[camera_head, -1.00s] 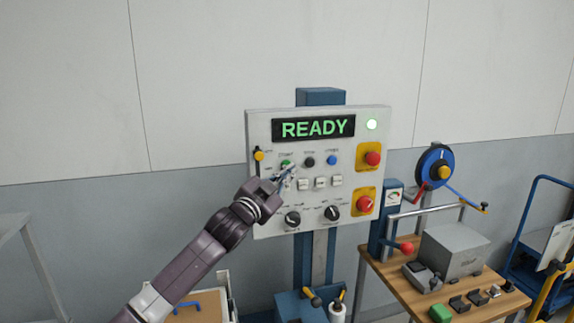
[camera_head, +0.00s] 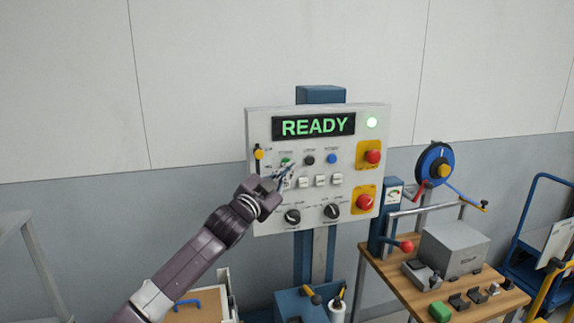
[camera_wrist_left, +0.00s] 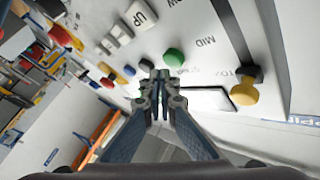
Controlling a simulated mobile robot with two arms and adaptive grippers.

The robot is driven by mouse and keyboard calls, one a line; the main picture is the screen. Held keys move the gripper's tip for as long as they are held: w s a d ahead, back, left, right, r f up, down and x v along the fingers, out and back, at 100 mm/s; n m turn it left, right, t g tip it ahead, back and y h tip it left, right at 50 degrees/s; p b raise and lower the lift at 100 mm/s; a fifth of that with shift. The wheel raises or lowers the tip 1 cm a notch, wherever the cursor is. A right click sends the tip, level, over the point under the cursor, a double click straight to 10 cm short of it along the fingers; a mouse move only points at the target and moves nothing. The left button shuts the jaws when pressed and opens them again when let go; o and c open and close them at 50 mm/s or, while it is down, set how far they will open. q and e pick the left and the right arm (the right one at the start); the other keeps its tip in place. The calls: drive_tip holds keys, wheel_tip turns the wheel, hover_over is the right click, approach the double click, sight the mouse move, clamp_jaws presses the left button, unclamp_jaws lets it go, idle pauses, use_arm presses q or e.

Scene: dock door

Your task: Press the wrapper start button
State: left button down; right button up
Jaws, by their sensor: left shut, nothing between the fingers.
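The control panel (camera_head: 270,220) hangs on a blue post and its display (camera_head: 313,126) reads READY in green. The green button (camera_head: 285,161), whose label is too small to read surely, is in the upper button row at the left. It also shows in the left wrist view (camera_wrist_left: 174,58). My left gripper (camera_head: 289,168) is shut and empty, its fingers pointing at the panel just below and beside the green button. In the left wrist view the fingertips (camera_wrist_left: 160,76) appear close to the green button; I cannot tell whether they touch it.
A black button (camera_head: 309,160) and a blue button (camera_head: 332,159) sit right of the green one. White keys (camera_head: 320,181), dark knobs (camera_head: 292,217) and red emergency buttons (camera_head: 373,156) are nearby. A yellow-tipped lever (camera_head: 258,154) is to the left. A wooden bench (camera_head: 400,285) stands right.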

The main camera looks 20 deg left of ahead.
use_arm(q)
drive_tip(key=shift+w+a+r, duration=0.1)
idle(0.5)
drive_tip(key=shift+w+a+p, duration=0.15)
drive_tip(key=shift+w+p, duration=0.1)
drive_tip(key=shift+p, duration=0.05)
drive_tip(key=shift+w+a, duration=0.3)
drive_tip(key=shift+w, duration=0.1)
idle(0.8)
drive_tip(key=shift+s+d, duration=0.55)
drive_tip(key=shift+s, duration=0.2)
